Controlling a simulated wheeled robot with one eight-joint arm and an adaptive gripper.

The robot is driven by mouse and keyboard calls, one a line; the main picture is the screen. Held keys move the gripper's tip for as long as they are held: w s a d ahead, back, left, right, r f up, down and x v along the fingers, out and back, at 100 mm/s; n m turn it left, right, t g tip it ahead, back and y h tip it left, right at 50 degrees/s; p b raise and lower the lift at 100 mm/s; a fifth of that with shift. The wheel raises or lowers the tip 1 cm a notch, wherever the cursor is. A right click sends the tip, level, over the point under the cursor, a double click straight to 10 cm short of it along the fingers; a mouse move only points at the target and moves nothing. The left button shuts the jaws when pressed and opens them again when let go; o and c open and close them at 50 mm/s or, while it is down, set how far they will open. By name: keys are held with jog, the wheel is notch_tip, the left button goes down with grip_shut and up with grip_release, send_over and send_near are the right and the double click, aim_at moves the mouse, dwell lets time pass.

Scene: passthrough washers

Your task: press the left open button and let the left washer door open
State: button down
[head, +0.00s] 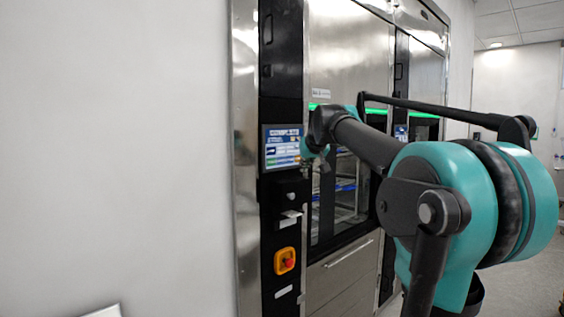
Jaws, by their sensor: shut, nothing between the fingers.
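The left washer stands ahead, with a steel front and a black control column. Its touch screen (283,147) is lit, with blue and white fields and a green strip low down; single buttons on it are too small to read. The left washer door (343,190) has a glass pane with racks visible behind it, partly hidden by my arm. It looks closed, but I cannot be sure. My gripper (319,163) is shut and empty, just right of the screen's lower right edge. I cannot tell whether it touches the panel.
An orange and red emergency stop (285,261) sits low on the black column. A second washer with its own screen (401,133) stands farther right, partly behind my arm. A plain wall (115,150) fills the left. Open floor lies at the right.

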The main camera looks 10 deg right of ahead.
aim_at(281, 161)
jog(key=shift+w+r, duration=0.3)
jog(key=shift+r, duration=0.1)
jog(key=shift+w+a, duration=0.85)
jog(key=shift+w, duration=0.3)
jog(key=shift+w+a, duration=0.8)
jog(key=shift+w, duration=0.4)
jog(key=shift+w+a, duration=0.85)
jog(key=shift+w, duration=0.3)
jog(key=shift+w+a, duration=0.1)
jog(key=shift+w+a, duration=0.2)
jog(key=shift+w, duration=0.05)
